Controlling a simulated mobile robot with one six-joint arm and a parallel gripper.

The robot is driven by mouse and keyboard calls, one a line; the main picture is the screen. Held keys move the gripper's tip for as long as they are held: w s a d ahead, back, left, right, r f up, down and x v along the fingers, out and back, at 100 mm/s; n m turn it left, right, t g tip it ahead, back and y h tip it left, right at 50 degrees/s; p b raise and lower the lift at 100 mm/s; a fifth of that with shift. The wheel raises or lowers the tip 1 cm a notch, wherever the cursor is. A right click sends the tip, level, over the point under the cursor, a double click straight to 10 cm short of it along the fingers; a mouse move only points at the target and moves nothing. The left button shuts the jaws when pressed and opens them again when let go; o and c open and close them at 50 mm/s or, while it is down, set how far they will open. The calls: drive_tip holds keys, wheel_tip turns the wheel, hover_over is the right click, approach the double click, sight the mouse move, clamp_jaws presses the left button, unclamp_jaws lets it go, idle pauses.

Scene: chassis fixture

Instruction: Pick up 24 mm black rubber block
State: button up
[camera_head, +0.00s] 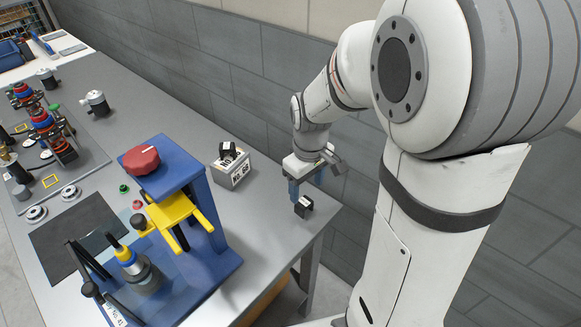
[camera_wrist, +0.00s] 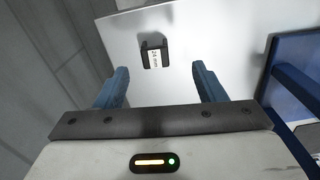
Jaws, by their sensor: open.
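The black rubber block (camera_head: 303,207) lies on the grey bench top near its right corner. In the wrist view the block (camera_wrist: 155,54) shows a white label reading "24 mm", and it sits ahead of the gap between the fingers. My gripper (camera_head: 306,184) is open and empty, just above and behind the block in the head view. In the wrist view its two blue fingers (camera_wrist: 161,78) are spread apart, and neither touches the block.
A light box (camera_head: 237,172) with a dark labelled block in it stands left of my gripper. A blue press fixture (camera_head: 190,190) with a red knob and yellow bracket stands further left. The bench edge is close to the block, and a grey wall runs behind.

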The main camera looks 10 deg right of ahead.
sight(306, 203)
drive_tip(key=shift+w+f, duration=0.35)
drive_tip(key=shift+f, duration=0.5)
drive_tip(key=shift+w+d+f+p, duration=0.15)
drive_tip(key=shift+f+p, duration=0.1)
drive_tip(key=shift+f, duration=1.5)
drive_tip(key=shift+w+f+p, duration=0.1)
drive_tip(key=shift+f+p, duration=0.1)
drive_tip(key=shift+f, duration=1.55)
drive_tip(key=shift+c, duration=0.4)
drive_tip(key=c, duration=1)
